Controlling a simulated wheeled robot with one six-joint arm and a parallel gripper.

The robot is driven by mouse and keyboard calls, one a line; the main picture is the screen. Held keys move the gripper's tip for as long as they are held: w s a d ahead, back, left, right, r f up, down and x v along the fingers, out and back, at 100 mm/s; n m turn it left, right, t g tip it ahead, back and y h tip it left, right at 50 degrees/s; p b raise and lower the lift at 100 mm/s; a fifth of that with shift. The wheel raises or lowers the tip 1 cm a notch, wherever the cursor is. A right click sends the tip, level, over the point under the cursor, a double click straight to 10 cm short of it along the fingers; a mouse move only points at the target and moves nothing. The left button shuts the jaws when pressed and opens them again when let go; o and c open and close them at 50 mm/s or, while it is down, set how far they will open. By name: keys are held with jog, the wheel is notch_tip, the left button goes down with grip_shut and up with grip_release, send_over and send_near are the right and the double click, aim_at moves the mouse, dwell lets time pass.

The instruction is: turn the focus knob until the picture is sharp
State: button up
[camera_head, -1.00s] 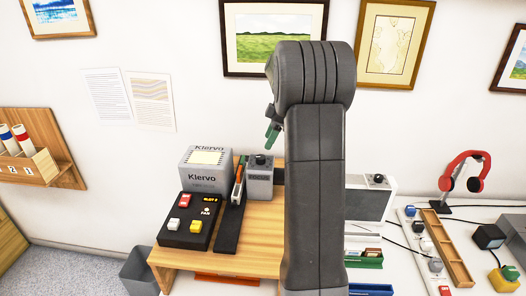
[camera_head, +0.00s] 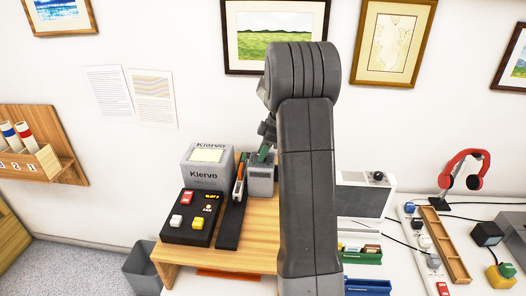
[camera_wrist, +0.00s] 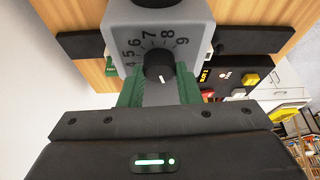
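A small grey box (camera_head: 262,187) stands on the wooden stand beside the Klervo box. In the wrist view its face carries a black knob (camera_wrist: 158,68) with a white mark, and a scale with numbers around the knob. My gripper (camera_wrist: 159,84) has its green fingers at either side of this knob, apart from each other. Whether they touch the knob I cannot tell. In the head view my gripper (camera_head: 264,152) is at the grey box and partly covers its top. I cannot tell which picture the knob acts on.
A black control panel (camera_head: 190,218) with coloured buttons and the grey Klervo box (camera_head: 208,168) stand at the left of the stand. Framed prints hang on the wall.

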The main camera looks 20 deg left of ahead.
jog(key=shift+m+b, duration=0.3)
jog(key=shift+b, duration=0.15)
jog(key=shift+f+m+t+b, duration=0.1)
jog(key=shift+m+t+b, duration=0.4)
jog(key=shift+m+b, duration=0.55)
jog(key=m+t+b, duration=0.1)
jog(key=m, duration=0.1)
jog(key=shift+s+m, duration=0.15)
jog(key=shift+m, duration=0.2)
jog(key=m+t+b, duration=0.1)
jog(key=m, duration=0.2)
jog(key=m+t+h+b, duration=0.1)
jog(key=m, duration=0.2)
jog(key=shift+s+a, duration=0.1)
jog(key=m+t+h+b, duration=0.1)
jog(key=m, duration=0.2)
jog(key=m+h+b, duration=0.1)
jog(key=m, duration=0.2)
jog(key=shift+a+m+t, duration=0.1)
jog(key=shift+m+t, duration=0.3)
jog(key=m+h+b, duration=0.1)
jog(key=m+h, duration=0.1)
jog(key=m, duration=0.3)
jog(key=shift+m+b, duration=0.3)
jog(key=shift+m, duration=0.1)
jog(key=o, duration=0.9)
